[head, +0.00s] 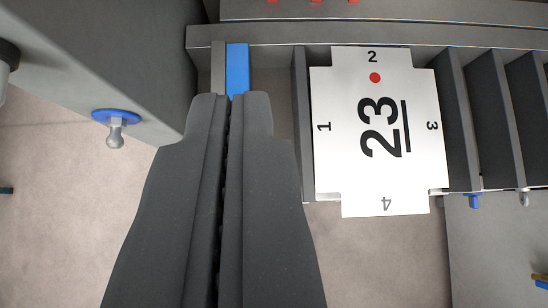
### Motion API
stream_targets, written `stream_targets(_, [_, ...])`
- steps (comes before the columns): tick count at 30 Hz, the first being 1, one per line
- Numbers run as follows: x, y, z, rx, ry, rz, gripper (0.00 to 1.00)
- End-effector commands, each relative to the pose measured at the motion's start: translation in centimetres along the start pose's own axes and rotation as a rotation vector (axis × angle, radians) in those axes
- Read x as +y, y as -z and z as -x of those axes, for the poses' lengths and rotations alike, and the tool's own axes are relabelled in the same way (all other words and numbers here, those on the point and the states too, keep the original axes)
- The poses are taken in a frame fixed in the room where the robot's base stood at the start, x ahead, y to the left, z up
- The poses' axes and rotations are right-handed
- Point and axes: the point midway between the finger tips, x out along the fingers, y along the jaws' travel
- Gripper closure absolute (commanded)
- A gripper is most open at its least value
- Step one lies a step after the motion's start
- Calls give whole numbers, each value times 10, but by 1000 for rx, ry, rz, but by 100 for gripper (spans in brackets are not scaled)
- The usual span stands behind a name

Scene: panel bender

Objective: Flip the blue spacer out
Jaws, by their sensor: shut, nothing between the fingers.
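The blue spacer (237,68) is a narrow blue block near the top, left of centre in the head view. It lies alongside a grey strip (218,66) in a gap of the grey frame. My gripper (231,98) is shut and empty, with its tips just below the visible end of the blue spacer. The tips overlap the spacer's lower end in the picture, so that end is hidden. I cannot tell whether they touch it.
A white plate marked 23 (410,125) lies right of my gripper, with dark upright ribs (492,115) beyond it. A grey panel (125,55) with a blue-collared knob (116,120) stands at left. Pale floor (70,220) shows at lower left.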

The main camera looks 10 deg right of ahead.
Motion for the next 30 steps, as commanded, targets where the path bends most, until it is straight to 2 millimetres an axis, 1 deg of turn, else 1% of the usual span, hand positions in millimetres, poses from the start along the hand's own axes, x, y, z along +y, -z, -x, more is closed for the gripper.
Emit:
stream_targets(1, [2,-16,-28,-46,-2,-1,100])
stream_targets(3, [6,-34,-58,-96,-6,-1,100])
stream_targets(6, [11,-60,-96,-163,-16,0,100])
stream_targets(9, [15,-82,-124,-215,-25,2,100])
stream_targets(10, [16,-87,-130,-227,-28,3,100])
stream_targets(12, [18,-96,-140,-247,-32,4,100])
stream_targets(15, [20,-103,-148,-262,-37,5,100])
stream_targets(23, [21,-108,-159,-268,-38,4,100])
stream_targets(30, [21,-114,-181,-269,-37,5,100])
